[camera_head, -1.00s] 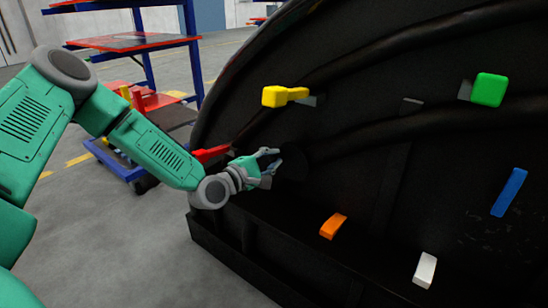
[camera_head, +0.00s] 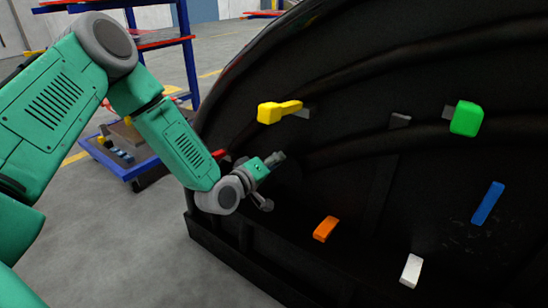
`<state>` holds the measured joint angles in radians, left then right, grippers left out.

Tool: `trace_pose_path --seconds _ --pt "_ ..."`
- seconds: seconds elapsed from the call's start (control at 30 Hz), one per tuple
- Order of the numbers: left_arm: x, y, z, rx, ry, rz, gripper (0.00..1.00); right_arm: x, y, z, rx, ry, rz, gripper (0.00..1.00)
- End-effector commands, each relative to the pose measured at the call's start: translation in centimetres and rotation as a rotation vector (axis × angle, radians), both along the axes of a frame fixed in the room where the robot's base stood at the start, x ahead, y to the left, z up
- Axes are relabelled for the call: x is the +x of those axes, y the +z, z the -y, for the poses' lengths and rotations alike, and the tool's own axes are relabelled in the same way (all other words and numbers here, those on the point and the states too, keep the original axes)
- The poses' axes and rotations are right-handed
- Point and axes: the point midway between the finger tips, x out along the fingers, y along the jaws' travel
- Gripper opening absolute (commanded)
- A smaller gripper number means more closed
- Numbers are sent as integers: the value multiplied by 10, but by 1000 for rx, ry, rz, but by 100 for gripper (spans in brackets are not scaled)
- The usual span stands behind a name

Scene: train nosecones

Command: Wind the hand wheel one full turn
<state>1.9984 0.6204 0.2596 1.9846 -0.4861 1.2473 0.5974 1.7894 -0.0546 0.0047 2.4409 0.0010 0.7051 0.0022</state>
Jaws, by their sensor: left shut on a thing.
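My left gripper (camera_head: 272,181) is at the lower left of the black nosecone (camera_head: 350,80). Its fingers are spread around a dark, rounded part, taken as the hand wheel (camera_head: 289,176), and are shut on it. The wheel is black on black, so its rim and exact grip point are hard to make out. My right gripper is not in view.
Coloured handles stand out from the nosecone: yellow (camera_head: 270,112), green (camera_head: 466,118), blue (camera_head: 488,203), white (camera_head: 411,270) and orange (camera_head: 325,229). A red one (camera_head: 218,154) is partly hidden by my left arm. A blue-framed rack (camera_head: 187,60) stands behind at left.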

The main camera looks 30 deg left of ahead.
Motion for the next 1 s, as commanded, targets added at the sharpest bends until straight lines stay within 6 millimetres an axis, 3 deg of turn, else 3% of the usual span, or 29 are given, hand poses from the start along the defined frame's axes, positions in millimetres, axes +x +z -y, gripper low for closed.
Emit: trace_pose_path --seconds 0.4,1.0 --pt "-4 -2 19 396 -8 19 0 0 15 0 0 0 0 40" --pt "-6 -15 41 964 -13 62 0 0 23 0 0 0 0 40"
